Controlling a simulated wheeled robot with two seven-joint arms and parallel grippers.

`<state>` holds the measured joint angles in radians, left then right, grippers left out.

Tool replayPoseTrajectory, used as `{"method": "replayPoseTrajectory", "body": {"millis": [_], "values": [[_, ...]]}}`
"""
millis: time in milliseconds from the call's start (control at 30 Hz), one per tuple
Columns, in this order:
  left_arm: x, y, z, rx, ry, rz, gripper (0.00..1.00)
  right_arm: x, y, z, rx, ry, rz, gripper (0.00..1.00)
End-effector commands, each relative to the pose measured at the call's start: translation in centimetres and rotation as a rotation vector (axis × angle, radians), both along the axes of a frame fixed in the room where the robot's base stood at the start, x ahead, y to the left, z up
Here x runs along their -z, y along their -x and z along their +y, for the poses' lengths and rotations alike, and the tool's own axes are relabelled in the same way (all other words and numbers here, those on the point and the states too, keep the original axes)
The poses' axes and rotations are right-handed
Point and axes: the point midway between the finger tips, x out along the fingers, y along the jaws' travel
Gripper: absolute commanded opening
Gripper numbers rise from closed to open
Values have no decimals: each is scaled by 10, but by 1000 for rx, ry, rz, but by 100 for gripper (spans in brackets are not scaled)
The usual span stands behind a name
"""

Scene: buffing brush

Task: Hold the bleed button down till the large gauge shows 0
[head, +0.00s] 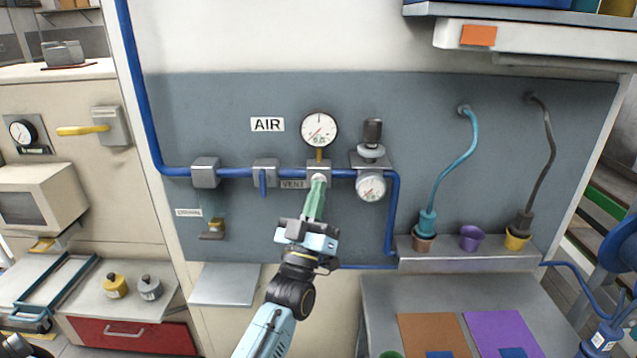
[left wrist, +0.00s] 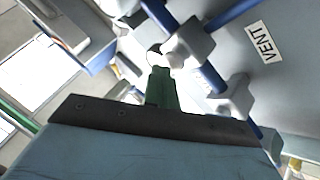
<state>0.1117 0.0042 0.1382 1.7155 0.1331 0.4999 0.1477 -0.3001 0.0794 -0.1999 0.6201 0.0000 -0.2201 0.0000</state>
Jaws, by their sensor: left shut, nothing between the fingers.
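The large gauge (head: 319,129) is round and white-faced, mounted on the blue air pipe beside the AIR sign. Its needle seems to point down-left; the numbers are too small to read. Below it is a grey block with a pale round bleed button (head: 319,179), right of the VENT label (head: 292,184). My left gripper (head: 318,184) is shut and empty, its green fingers pointing up at the button. The tips overlap the button's lower edge; I cannot tell whether it is pressed in. In the left wrist view the fingertips (left wrist: 162,72) meet the pale button (left wrist: 155,58).
A smaller gauge (head: 370,186) with a dark-knobbed regulator (head: 372,135) sits right of the button. A blue-handled valve (head: 263,180) is to the left. A ledge (head: 470,260) with coloured cups and hoses is at the right. A yellow-handled lever (head: 85,130) is far left.

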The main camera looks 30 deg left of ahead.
Motion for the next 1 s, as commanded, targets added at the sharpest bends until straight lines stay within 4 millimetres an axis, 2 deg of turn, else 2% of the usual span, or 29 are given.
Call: {"method": "replayPoseTrajectory", "body": {"millis": [267,633,1000], "values": [[0,12,-8,0,1,1,0,-8,0,0,0,0,0,75],[0,15,-9,0,0,1,0,-9,0,0,0,0,0,75],[-1,45,-28,0,1,2,0,-24,0,0,0,0,0,75]]}}
